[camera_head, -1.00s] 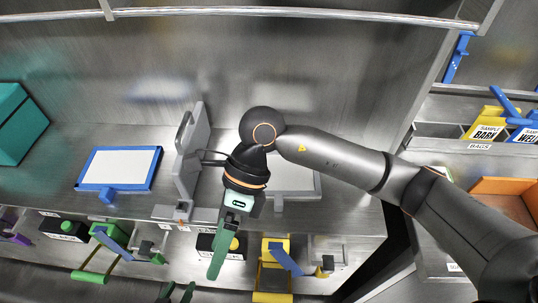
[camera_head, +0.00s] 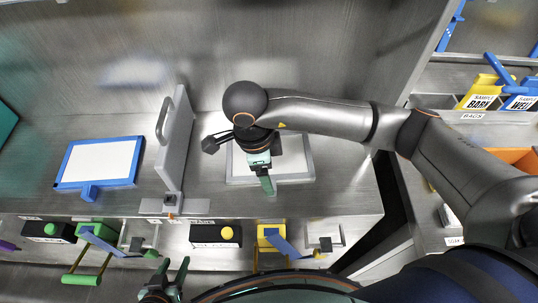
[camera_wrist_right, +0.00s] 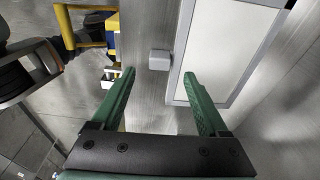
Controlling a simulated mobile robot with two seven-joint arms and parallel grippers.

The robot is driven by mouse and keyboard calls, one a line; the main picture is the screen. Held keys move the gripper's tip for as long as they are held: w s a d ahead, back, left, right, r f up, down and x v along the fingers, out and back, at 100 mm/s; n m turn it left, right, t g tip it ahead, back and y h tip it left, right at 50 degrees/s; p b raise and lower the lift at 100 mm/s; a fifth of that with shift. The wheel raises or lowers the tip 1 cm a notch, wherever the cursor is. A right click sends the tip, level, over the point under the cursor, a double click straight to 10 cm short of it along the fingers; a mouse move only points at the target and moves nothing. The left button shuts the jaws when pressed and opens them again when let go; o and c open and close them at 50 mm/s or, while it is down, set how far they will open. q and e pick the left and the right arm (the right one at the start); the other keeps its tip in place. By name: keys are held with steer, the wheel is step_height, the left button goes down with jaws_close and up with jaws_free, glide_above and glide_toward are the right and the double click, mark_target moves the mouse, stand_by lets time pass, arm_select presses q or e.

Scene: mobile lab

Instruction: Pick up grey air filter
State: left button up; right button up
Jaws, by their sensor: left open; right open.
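The grey air filter (camera_head: 305,172), a white panel in a grey frame, lies on the steel shelf partly hidden under my right arm. In the right wrist view the filter's panel (camera_wrist_right: 228,45) is at upper right, with a small grey block handle (camera_wrist_right: 160,60) at its edge. My right gripper (camera_head: 265,184) is over the filter's front side; its open green fingers (camera_wrist_right: 160,78) point toward the handle, which shows between and just beyond the tips. My left gripper (camera_head: 168,276) is open and empty at the bottom of the head view, below the shelf edge.
A grey upright plate with a handle (camera_head: 176,140) stands left of the filter. A blue-framed filter (camera_head: 98,162) lies farther left. Sample bags (camera_head: 480,95) are at right.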

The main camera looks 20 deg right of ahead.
steer(key=shift+s+d+f, duration=0.1)
steer(key=shift+d+f, duration=0.1)
steer(key=shift+f, duration=1)
steer(key=shift+d+f, duration=0.2)
steer(key=shift+f, duration=0.95)
jaws_close()
